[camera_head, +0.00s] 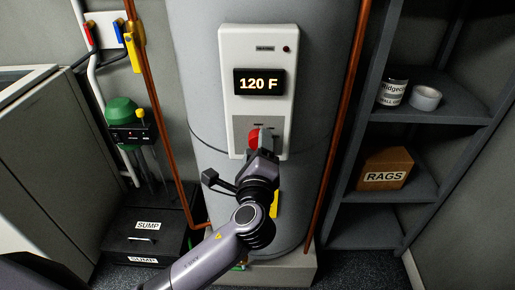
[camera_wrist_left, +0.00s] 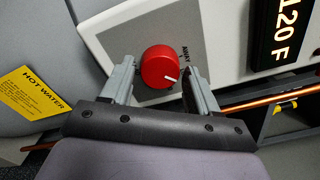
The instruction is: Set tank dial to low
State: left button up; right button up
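The tank dial is a red round knob (camera_wrist_left: 160,67) with a white pointer mark, set on a grey plate on the tank's white control panel (camera_head: 229,67). In the head view the red dial (camera_head: 253,139) is partly hidden by my left gripper. The display (camera_head: 259,82) reads 120 F. My left gripper (camera_wrist_left: 164,78) is open, with one finger on each side of the dial; I cannot tell whether the fingers touch it. Lettering beside the dial is partly covered by a finger. My right gripper is not in view.
The grey tank (camera_head: 205,100) stands between copper pipes (camera_head: 161,130). A shelf (camera_head: 440,108) at right holds a can (camera_head: 392,92), a tape roll (camera_head: 425,98) and a RAGS box (camera_head: 386,168). A black sump box (camera_head: 143,240) sits at lower left. A yellow HOT WATER tag (camera_wrist_left: 32,92) is on the tank.

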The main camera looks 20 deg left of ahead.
pick_arm(q)
jog(key=shift+o, duration=0.5)
jog(key=v, duration=0.7)
jog(key=shift+b, duration=0.4)
jog(key=shift+s, duration=0.1)
